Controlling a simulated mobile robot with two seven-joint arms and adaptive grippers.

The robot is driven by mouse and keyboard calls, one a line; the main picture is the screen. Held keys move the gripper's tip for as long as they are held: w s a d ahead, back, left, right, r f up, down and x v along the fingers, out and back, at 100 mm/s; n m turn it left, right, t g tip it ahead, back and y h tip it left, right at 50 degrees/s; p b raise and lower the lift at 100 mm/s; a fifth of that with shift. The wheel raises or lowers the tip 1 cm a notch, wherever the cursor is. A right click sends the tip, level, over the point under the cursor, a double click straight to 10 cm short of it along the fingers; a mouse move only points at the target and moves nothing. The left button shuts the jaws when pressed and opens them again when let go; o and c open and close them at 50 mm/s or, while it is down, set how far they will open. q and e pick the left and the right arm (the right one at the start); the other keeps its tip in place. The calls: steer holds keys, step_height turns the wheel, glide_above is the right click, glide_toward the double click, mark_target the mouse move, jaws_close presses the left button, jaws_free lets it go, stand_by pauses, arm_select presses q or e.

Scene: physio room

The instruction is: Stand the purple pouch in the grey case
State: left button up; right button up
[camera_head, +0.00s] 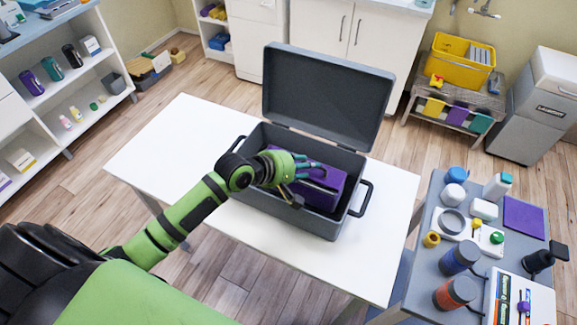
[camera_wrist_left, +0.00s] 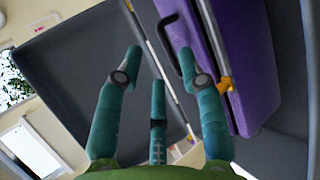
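The grey case (camera_head: 258,201) stands open on the white table, its lid (camera_head: 325,95) raised at the back. The purple pouch (camera_head: 338,181) is inside the case, toward its right part. It looks box-like and upright, but its underside is hidden. In the left wrist view the pouch (camera_wrist_left: 220,55) shows a dark handle and an orange tab. My left gripper (camera_head: 305,168) is above the case, beside the pouch. In the wrist view its teal fingers (camera_wrist_left: 160,60) are spread, with nothing between them; one finger overlaps the pouch's near side. Contact cannot be told. My right gripper is not in view.
The white table (camera_head: 150,150) is clear around the case. A grey side table (camera_head: 420,270) at the right holds bottles, jars and a purple pad. A shelf unit (camera_head: 60,95) stands at the left, and a bench with a yellow crate (camera_head: 440,72) at the back right.

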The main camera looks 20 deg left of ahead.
arm_select(q)
steer(key=v, duration=0.7)
steer(key=shift+b, duration=0.3)
steer(key=shift+s+f, duration=0.1)
steer(key=shift+s, duration=0.05)
